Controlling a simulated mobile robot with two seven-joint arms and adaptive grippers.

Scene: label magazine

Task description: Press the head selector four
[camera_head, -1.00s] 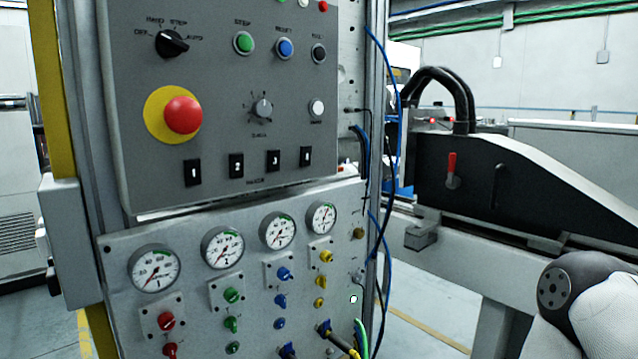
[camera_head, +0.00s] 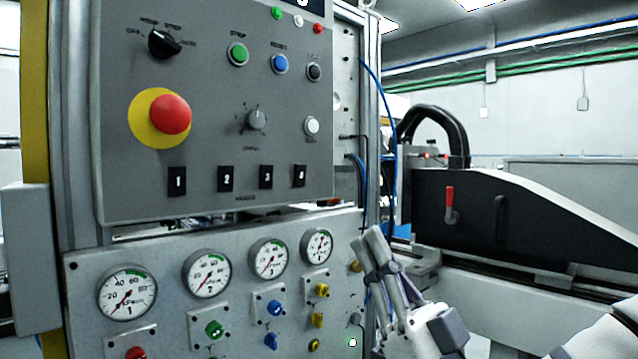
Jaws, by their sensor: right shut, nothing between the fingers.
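The head selectors are a row of small black rockers with white numerals on the grey control panel. Selector four (camera_head: 299,176) is the rightmost, selector three (camera_head: 266,176) is to its left, then selector two (camera_head: 225,178) and selector one (camera_head: 177,181). All are unobstructed. My right gripper (camera_head: 372,245) is shut and empty. Its fingers point up and to the left, below and to the right of selector four, and appear beside the right edge of the gauge panel. In the picture it is clear of the selector. My left gripper is out of view.
A red emergency button (camera_head: 171,114) on a yellow disc, a black rotary switch (camera_head: 163,43) and a grey knob (camera_head: 256,119) share the panel. Below, the gauge panel (camera_head: 180,245) carries several dials and coloured valves. A blue cable (camera_head: 382,95) hangs at the panel's right side.

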